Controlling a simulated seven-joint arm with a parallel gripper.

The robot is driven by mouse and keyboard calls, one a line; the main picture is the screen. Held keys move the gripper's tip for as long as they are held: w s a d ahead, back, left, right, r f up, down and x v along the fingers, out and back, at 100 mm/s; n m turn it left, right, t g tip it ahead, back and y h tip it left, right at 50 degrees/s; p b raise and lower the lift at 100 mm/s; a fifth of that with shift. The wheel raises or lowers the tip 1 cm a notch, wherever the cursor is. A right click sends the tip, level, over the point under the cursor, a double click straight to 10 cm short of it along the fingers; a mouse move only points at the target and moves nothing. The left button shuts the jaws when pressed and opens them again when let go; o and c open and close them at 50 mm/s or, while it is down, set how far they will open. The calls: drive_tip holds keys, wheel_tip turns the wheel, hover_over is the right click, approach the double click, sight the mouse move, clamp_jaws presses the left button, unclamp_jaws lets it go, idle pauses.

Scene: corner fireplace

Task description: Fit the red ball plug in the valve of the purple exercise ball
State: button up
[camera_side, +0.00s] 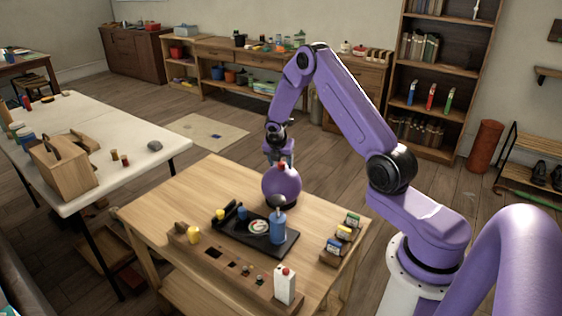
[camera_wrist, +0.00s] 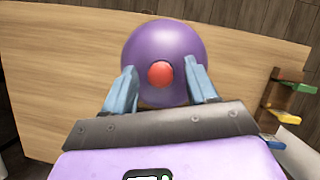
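The purple exercise ball (camera_side: 283,188) sits on a dark round base on the wooden table. The red ball plug (camera_side: 282,167) is at the top of the ball, under my gripper (camera_side: 281,158). In the wrist view the plug (camera_wrist: 160,74) shows as a red round head against the purple ball (camera_wrist: 165,45). The fingers of my gripper (camera_wrist: 159,70) stand apart on either side of the plug, with a visible gap on each side. The valve is not visible. I cannot tell how deep the plug sits.
A black tray (camera_side: 232,235) with a blue bottle (camera_side: 278,229) stands in front of the ball. A wooden block with holes (camera_side: 215,262), a white bottle (camera_side: 285,285) and a small rack of coloured items (camera_side: 342,238) are nearby. The table's left part (camera_side: 165,200) is clear.

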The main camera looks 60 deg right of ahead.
drive_tip(key=v, duration=1.7)
drive_tip(key=s+a+r+m+y, duration=0.1)
drive_tip(key=s+a+r+m, duration=0.15)
drive_tip(key=a, duration=0.85)
drive_tip(key=s+a+r+m+y, duration=0.1)
drive_tip(key=s+a+m+y, duration=0.1)
drive_tip(key=s+a, duration=0.55)
drive_tip(key=s+a+m+y, duration=0.15)
drive_tip(key=s+a, duration=0.35)
drive_tip(key=s, duration=0.6)
drive_tip(key=s+m+g, duration=0.1)
drive_tip(key=s+m, duration=0.2)
drive_tip(key=s, duration=1)
drive_tip(key=shift+s+a, duration=0.25)
